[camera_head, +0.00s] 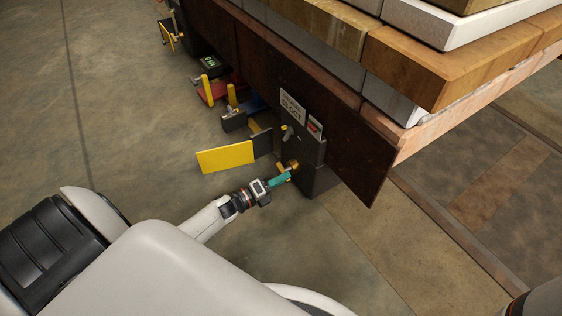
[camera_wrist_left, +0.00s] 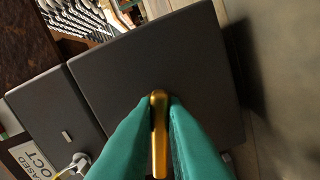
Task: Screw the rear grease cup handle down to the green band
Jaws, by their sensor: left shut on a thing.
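The grease cup handle is a brass-yellow bar (camera_wrist_left: 158,135) seen upright between the teal fingertips in the left wrist view. In the head view the brass piece (camera_head: 292,164) sits low on the front of a dark grey box (camera_head: 318,178). My left gripper (camera_head: 284,175) reaches it from the lower left. Its fingers (camera_wrist_left: 160,108) are shut on the bar, one on each side. The cup body and any green band cannot be made out; the handle and fingers cover that spot. My right gripper is out of view.
A yellow and dark plate (camera_head: 225,158) sticks out left of the box. Above the handle are a white label (camera_head: 292,107), a small lever (camera_head: 287,132) and a red-marked tag (camera_head: 315,127). A dark brown panel (camera_head: 362,150) stands at right. The floor below is clear.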

